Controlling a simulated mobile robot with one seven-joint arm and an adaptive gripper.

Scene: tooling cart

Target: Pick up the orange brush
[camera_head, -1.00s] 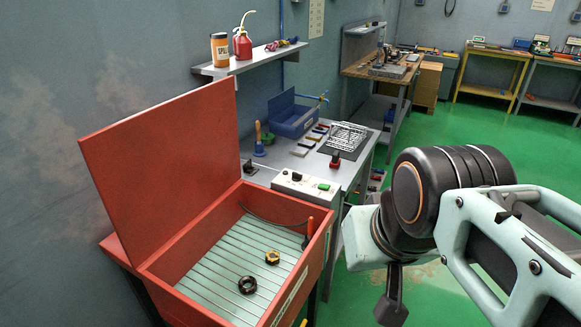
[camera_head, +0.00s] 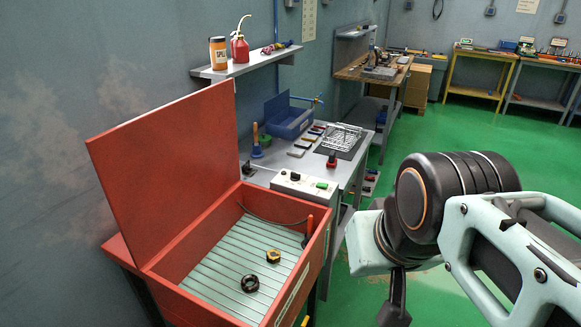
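An orange-handled tool (camera_head: 309,225), which looks like the orange brush, stands near-upright at the right inner wall of the red open-lidded bin (camera_head: 185,243). Its lower part is dark and its bristles cannot be made out. My gripper (camera_head: 394,312) hangs below my wrist at the lower right, outside the bin and to the right of the brush. Its dark fingers are seen edge-on and run to the bottom edge of the picture, so their opening cannot be judged. Nothing is seen held in it.
A black ring (camera_head: 250,283) and a brass nut (camera_head: 273,256) lie on the bin's ribbed floor. The raised red lid (camera_head: 165,170) stands at the left. Green floor (camera_head: 450,130) is open at right.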

